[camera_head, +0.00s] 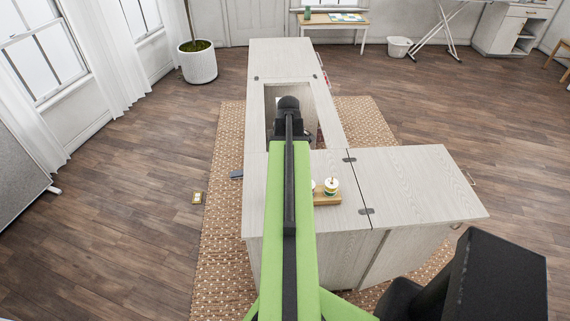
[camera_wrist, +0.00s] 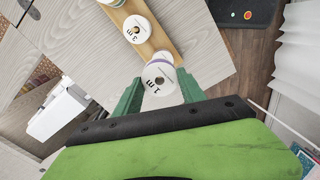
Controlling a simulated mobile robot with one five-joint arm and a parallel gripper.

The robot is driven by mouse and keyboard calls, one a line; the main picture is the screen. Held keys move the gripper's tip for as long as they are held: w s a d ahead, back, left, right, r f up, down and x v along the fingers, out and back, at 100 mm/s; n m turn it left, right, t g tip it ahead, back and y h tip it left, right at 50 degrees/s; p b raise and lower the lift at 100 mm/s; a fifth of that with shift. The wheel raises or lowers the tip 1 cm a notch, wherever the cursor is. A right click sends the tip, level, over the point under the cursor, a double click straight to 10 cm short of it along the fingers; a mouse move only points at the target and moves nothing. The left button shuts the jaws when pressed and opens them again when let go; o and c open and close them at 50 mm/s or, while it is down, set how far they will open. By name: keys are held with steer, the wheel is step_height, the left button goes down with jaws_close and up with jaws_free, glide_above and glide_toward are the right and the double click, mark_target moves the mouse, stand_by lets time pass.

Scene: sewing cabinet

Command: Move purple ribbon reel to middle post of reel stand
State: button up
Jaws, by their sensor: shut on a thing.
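In the wrist view, the two green fingers of my gripper (camera_wrist: 160,88) are closed on a white-faced reel (camera_wrist: 158,84), with a strip of purple ribbon showing at its edge. The held reel overlaps the near end of the wooden reel stand (camera_wrist: 164,43); I cannot tell whether it touches it. A second white-topped reel (camera_wrist: 137,30) sits on the stand, and a third (camera_wrist: 112,2) is cut off at the top edge. In the head view, the stand (camera_head: 326,199) lies on the cabinet, partly behind my green arm, with a reel (camera_head: 331,186) on it. My gripper is hidden there.
The pale wood cabinet (camera_head: 420,185) has a hinged leaf at right and a rectangular opening (camera_head: 270,105) farther back. A small yellow item (camera_head: 198,198) lies on the woven rug's (camera_head: 222,220) left edge. The leaf's top is clear.

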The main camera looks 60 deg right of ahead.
steer(key=s+d+r+p, duration=0.3)
steer(key=s+d+r, duration=0.15)
steer(key=s, duration=0.25)
steer(key=f+b, duration=0.1)
steer(key=f, duration=0.1)
steer(key=f+b, duration=0.4)
steer(key=shift+w, duration=0.25)
steer(key=shift+f+b, duration=0.15)
steer(key=shift+b, duration=0.15)
steer(key=shift+f+b, duration=0.65)
steer(key=shift+f, duration=0.15)
steer(key=shift+f+b, duration=1.3)
steer(key=shift+b, duration=0.15)
steer(key=shift+f, duration=0.1)
steer(key=o, duration=1.4)
